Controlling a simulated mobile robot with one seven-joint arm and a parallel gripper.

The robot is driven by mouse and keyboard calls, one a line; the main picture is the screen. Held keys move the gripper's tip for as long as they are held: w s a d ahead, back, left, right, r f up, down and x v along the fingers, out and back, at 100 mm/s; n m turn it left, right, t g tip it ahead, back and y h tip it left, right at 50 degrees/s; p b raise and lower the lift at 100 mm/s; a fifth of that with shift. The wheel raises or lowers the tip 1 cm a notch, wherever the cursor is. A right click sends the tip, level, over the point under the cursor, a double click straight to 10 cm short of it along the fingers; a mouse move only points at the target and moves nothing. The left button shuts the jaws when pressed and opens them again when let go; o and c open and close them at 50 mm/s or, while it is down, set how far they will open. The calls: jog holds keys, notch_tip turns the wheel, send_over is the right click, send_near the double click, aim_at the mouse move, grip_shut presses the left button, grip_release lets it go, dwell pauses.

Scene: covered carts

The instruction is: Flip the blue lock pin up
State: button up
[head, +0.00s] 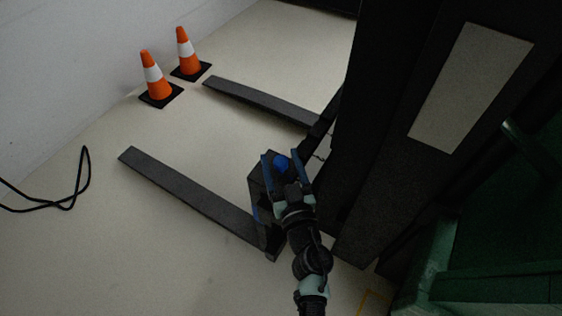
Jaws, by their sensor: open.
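The blue lock pin (281,165) shows as a small bright blue rounded piece at the base of the near fork (185,192), beside the dark upright body. My gripper (280,156) reaches in from the bottom of the head view, with its fingers apart. The pin appears between the two fingers. I cannot tell whether either finger touches it. My wrist hides the lower part of the pin and its mount, so the pin's tilt is unclear.
A far fork (262,101) lies parallel to the near one. Two orange cones (154,74) (187,52) stand by the wall, and a black cable (76,190) lies at left. A tall dark body (385,130) and green structure (500,285) block the right. Floor between the forks is clear.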

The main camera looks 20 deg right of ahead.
grip_shut()
dwell(0.3)
dwell(1.1)
